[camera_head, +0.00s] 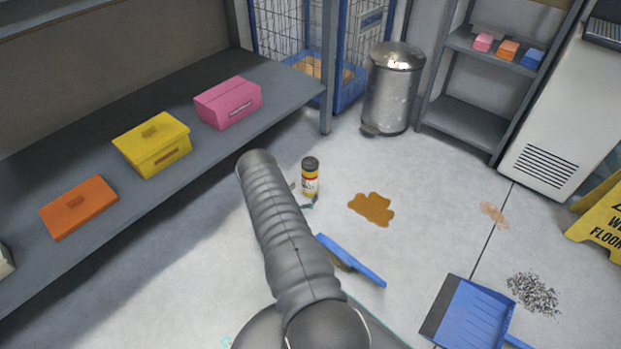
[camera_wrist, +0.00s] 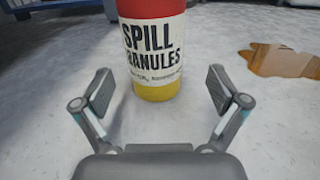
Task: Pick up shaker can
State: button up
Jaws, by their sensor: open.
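The shaker can (camera_head: 310,178) stands upright on the floor in the head view, yellow with a dark lid and a red and white band. In the wrist view the can (camera_wrist: 153,45) is large and labelled "SPILL GRANULES"; its top is cut off by the frame. My gripper (camera_wrist: 161,92) is open, with one finger on each side and the can just beyond, centred between them. The fingers do not appear to touch it. In the head view my arm hides most of the gripper; only small parts show beside the can.
A brown spill (camera_head: 372,209) lies right of the can. A blue brush (camera_head: 350,260), a blue dustpan (camera_head: 467,318) and grey debris (camera_head: 533,294) lie nearer. A shelf (camera_head: 215,150) with boxes runs along the left. A metal bin (camera_head: 390,95) stands behind. A yellow wet floor sign (camera_head: 600,222) stands at right.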

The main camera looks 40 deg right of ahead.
aim_at(310, 183)
jog(key=shift+w+d+r+b, duration=0.1)
jog(key=shift+w+d, duration=0.15)
jog(key=shift+d, duration=0.6)
jog(key=shift+w+d+r+b, duration=0.15)
jog(key=shift+w+d, duration=0.1)
jog(key=shift+d, duration=0.6)
jog(key=shift+w+d+f+b, duration=0.1)
jog(key=shift+w+d, duration=0.15)
jog(key=shift+d, duration=0.6)
jog(key=shift+r, duration=0.1)
jog(key=c, duration=1.6)
